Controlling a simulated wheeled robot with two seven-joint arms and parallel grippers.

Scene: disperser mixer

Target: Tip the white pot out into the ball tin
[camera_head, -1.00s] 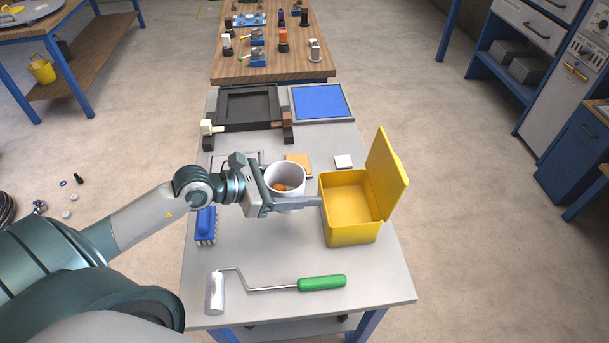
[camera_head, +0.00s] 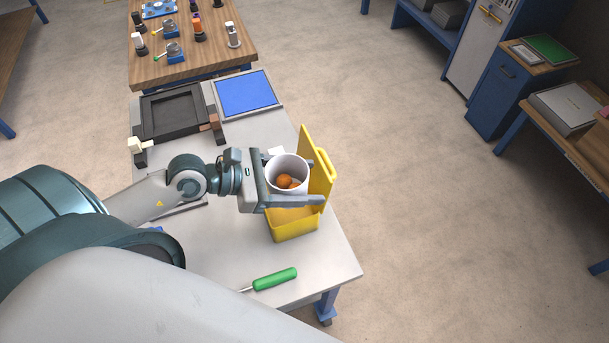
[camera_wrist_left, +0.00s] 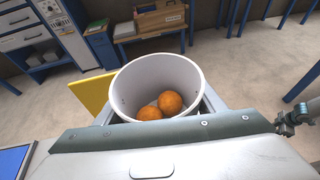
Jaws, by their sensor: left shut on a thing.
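The white pot (camera_head: 287,178) is upright between the fingers of my left gripper (camera_head: 291,199), which is shut on it. Orange balls (camera_head: 286,181) lie inside the pot; the left wrist view shows two of them (camera_wrist_left: 172,102) and something whitish beside them. The ball tin (camera_head: 293,229) is yellow, with its lid (camera_head: 321,172) standing open at the right. The pot and gripper are in front of the tin in the head view and hide much of its opening. My right gripper is not in view.
A black tray frame (camera_head: 174,112) and a blue panel (camera_head: 247,93) are at the back of the grey table. A wooden table (camera_head: 190,63) with several small items stands beyond.

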